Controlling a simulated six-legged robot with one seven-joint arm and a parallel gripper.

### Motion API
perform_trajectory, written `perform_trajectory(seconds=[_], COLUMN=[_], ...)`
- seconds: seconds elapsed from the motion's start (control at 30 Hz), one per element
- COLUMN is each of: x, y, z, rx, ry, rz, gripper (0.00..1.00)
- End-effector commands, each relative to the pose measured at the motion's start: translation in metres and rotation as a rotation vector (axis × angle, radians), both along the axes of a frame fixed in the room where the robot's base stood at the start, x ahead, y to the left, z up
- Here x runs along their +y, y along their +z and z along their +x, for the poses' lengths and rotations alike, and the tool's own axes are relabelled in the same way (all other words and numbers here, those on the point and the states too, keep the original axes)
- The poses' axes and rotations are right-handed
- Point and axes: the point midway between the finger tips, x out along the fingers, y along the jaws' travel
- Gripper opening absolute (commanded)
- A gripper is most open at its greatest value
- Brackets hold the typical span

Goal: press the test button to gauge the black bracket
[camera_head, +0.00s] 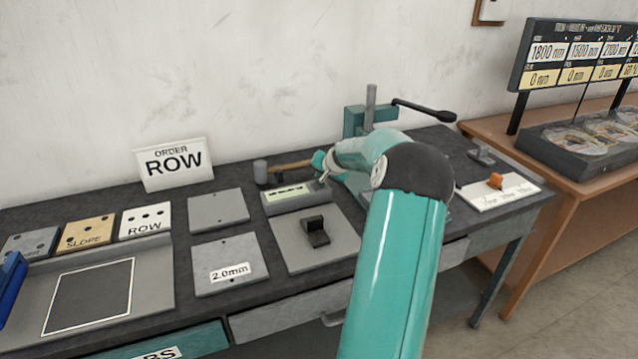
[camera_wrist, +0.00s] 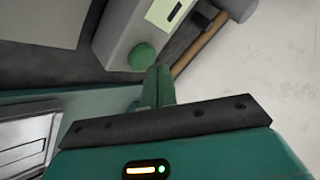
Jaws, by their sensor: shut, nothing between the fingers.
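The black bracket (camera_head: 315,231) sits on a light grey plate (camera_head: 283,246) in the head view. Behind it stands a grey gauge box (camera_head: 290,197) with a pale strip on its face. In the wrist view the box (camera_wrist: 128,25) carries a round green button (camera_wrist: 142,57) at its near end. My gripper (camera_wrist: 158,72) is shut and empty, its tips right beside the button in that picture. I cannot tell whether they touch it. In the head view my arm hides the button and most of my gripper (camera_head: 319,162).
A hammer with a wooden handle (camera_head: 292,166) lies behind the box and close to my gripper. A teal press (camera_head: 358,121) with a black lever stands at the back. Grey plates (camera_head: 218,209), one marked 2.0mm, and an ORDER ROW sign (camera_head: 174,165) are to the left.

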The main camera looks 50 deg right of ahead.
Motion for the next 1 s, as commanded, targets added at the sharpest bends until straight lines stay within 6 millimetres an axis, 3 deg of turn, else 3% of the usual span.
perform_trajectory(seconds=[1.0], x=[0.0], y=[-0.0113], z=[-0.0001], rx=[0.0], ry=[0.0], rz=[0.001], gripper=[0.0])
